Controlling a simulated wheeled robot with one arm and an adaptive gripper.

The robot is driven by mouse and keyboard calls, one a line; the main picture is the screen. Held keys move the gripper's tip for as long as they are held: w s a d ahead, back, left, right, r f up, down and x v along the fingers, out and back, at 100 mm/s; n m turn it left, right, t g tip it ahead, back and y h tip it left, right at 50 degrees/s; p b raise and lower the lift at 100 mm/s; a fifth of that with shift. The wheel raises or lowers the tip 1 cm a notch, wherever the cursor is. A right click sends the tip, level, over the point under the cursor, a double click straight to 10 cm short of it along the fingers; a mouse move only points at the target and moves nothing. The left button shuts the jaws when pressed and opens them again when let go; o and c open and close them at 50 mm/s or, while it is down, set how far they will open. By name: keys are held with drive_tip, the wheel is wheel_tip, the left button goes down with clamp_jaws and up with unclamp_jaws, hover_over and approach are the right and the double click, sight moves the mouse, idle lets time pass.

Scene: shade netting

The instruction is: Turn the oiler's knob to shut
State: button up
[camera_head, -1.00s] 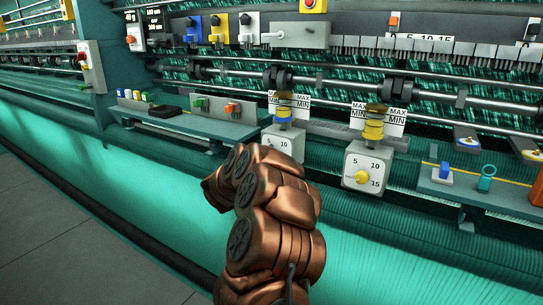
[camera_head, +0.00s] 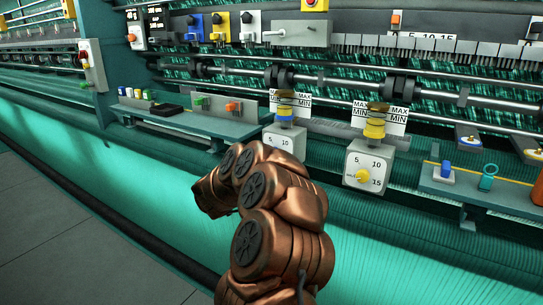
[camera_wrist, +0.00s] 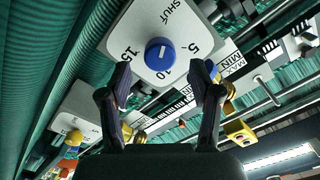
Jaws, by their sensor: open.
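In the wrist view a round blue knob (camera_wrist: 160,54) sits on a pale dial plate (camera_wrist: 125,35) marked SHUT, 5, 10 and 15. A short white mark shows on the knob, roughly along the SHUT–10 line; which end points is unclear. My gripper (camera_wrist: 162,82) is open, its fingertips apart on either side below the knob, with nothing between them. In the head view the blue-collared oiler (camera_head: 285,139) stands behind my arm, which hides its knob and my gripper. The yellow-collared oiler (camera_head: 368,168) with a yellow knob stands to its right.
A shelf (camera_head: 215,125) with green and orange switches lies left of the blue-collared oiler. Another shelf (camera_head: 480,192) with a blue piece and a teal ring is at the right. Rails and netting run behind; open floor (camera_head: 50,235) is at lower left.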

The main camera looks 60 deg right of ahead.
drive_tip(key=a, duration=0.8)
drive_tip(key=shift+s, duration=0.15)
